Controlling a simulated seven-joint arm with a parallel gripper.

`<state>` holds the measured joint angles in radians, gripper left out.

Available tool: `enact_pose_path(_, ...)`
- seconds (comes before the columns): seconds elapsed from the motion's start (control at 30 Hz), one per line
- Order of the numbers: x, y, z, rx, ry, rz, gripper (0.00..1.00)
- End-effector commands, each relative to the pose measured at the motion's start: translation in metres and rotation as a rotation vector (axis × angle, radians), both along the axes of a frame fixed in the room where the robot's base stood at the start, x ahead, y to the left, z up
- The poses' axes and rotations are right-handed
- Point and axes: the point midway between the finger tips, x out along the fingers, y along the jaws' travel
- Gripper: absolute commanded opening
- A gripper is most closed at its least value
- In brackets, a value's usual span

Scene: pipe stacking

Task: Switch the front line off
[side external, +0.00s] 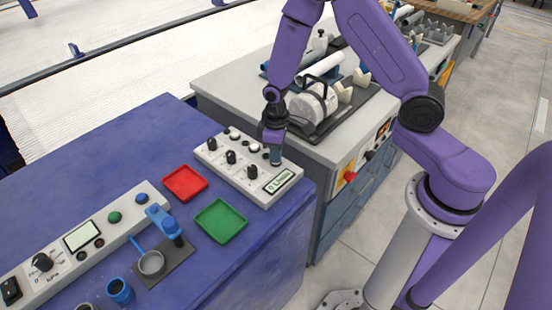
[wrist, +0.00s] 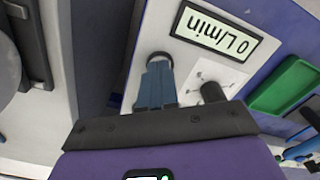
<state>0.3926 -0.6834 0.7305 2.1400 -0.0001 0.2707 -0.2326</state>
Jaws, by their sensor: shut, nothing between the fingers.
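A light grey control panel (side external: 222,165) lies on the blue bench, with a row of black knobs, including a middle knob (side external: 231,157) and one nearest the display (side external: 252,172). Behind them is a row of small buttons or caps. The display (side external: 279,181) is at the panel's right end; in the wrist view the display (wrist: 217,31) reads 0 L/min. My gripper (side external: 276,161) points down over the back right of the panel, its fingers together. In the wrist view the fingertips (wrist: 159,66) are at a round dark part, mostly hidden; contact cannot be told. A black knob (wrist: 212,92) stands beside the fingers.
A red tray (side external: 185,183) and a green tray (side external: 221,221) lie in front of the panel. A second panel (side external: 75,245) with a blue fixture is at lower left. A grey bench with white pipe parts (side external: 312,104) stands close behind my gripper.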

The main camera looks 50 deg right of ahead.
Motion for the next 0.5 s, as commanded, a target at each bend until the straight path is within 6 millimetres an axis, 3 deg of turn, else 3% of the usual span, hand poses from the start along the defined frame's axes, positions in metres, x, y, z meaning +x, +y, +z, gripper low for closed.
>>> enact_pose_path(0.27, 0.0, 0.0, 0.002, 0.0, -0.001, 0.0, 0.0)
enact_pose_path(0.5, 0.0, 0.0, 0.018, 0.001, -0.002, 0.0, 0.0)
